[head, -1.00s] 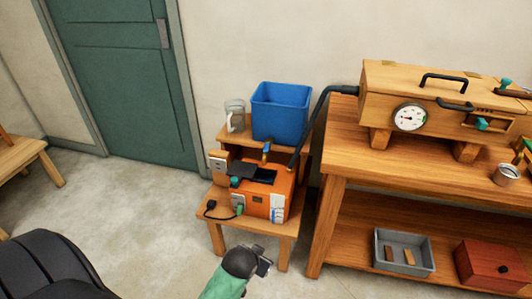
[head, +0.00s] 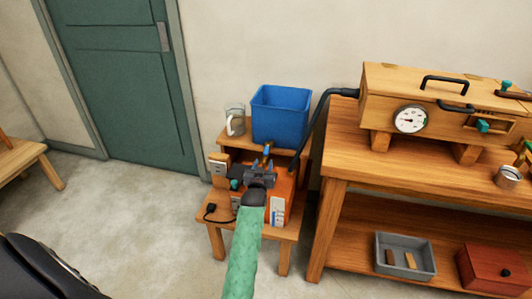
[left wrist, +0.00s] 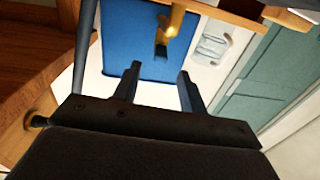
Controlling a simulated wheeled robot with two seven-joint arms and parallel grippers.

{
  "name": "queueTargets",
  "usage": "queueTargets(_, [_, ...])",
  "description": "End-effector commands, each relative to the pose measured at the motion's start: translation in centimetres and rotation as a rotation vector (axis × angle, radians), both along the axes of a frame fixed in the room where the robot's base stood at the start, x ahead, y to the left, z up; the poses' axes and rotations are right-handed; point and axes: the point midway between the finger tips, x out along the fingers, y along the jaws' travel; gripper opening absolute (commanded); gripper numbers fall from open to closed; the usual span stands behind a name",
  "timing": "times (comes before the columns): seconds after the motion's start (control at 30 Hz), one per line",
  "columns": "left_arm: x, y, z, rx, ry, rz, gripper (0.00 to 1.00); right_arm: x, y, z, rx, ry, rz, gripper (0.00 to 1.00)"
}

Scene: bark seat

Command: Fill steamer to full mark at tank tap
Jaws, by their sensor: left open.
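The blue tank (head: 280,112) stands on the upper step of a small wooden stand, with a brass and blue tap (head: 267,148) low on its front. The orange steamer (head: 282,188) sits on the lower step, under the tap, partly hidden by my left gripper (head: 261,170). A white strip with markings (head: 277,212) shows on its front; no level is readable. My left gripper is open and empty over the steamer, just in front of the tap. In the left wrist view the tap (left wrist: 172,28) hangs just beyond the two spread fingers (left wrist: 158,72). My right gripper is not in view.
A clear jug (head: 235,120) stands left of the tank. A black hose (head: 318,118) runs from the steamer to the wooden box (head: 384,85) on the workbench. A plug with a cord (head: 210,208) lies at the stand's left edge. The floor in front is open.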

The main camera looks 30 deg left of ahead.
Motion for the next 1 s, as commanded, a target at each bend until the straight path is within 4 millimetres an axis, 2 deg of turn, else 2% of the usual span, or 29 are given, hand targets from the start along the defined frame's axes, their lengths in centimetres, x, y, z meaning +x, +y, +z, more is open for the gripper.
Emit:
queueTargets(0.23, [1.8, 0.7, 0.4, 0.002, -0.016, 0.006, 0.42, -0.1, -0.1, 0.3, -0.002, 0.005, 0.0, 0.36])
queueTargets(0.6, [6.5, 2.4, 0.3, 0.003, -0.015, 0.006, 0.42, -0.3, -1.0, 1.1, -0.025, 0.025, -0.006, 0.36])
queueTargets(0.8, [7.6, 2.8, 0.2, 0.003, -0.014, 0.006, 0.42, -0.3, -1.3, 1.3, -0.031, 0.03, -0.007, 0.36])
queueTargets(1.0, [7.7, 2.8, 0.2, 0.002, -0.013, 0.006, 0.42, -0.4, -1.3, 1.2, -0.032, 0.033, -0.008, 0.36])
